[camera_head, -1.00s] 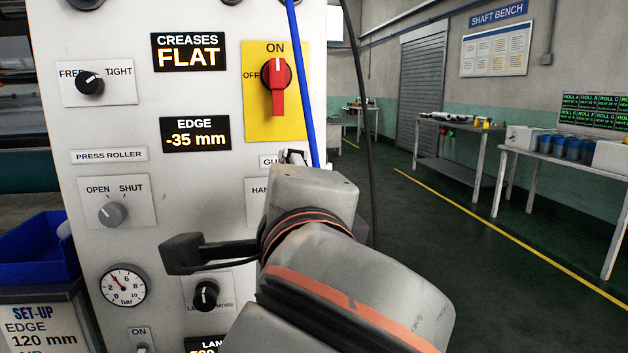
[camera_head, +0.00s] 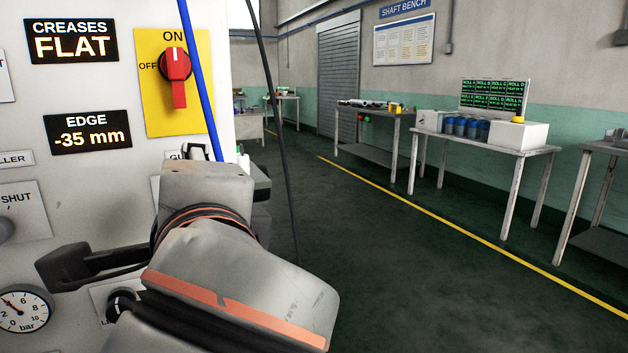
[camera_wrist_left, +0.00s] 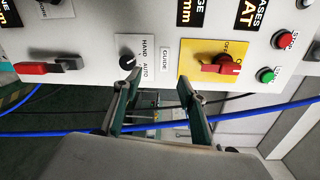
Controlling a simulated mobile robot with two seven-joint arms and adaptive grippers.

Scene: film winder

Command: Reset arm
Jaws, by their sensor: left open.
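My left arm reaches up in front of the machine's control panel (camera_head: 90,180) in the head view, and its wrist hides the panel's lower right part. Its gripper (camera_wrist_left: 158,82) is open and empty in the left wrist view, with the two fingers apart. The fingers point at the panel near the GUIDE knob (camera_wrist_left: 127,62) and the red rotary switch (camera_wrist_left: 220,66) on its yellow plate. No contact with either shows. In the head view the red switch (camera_head: 175,78) stands upright, above the mostly hidden gripper. My right gripper is out of view.
A blue line (camera_head: 203,85) and a black cable (camera_head: 272,110) hang close to the gripper. The displays read CREASES FLAT (camera_head: 72,42) and EDGE -35 mm (camera_head: 87,133). Open floor (camera_head: 400,275) lies to the right, with benches (camera_head: 490,145) along the wall.

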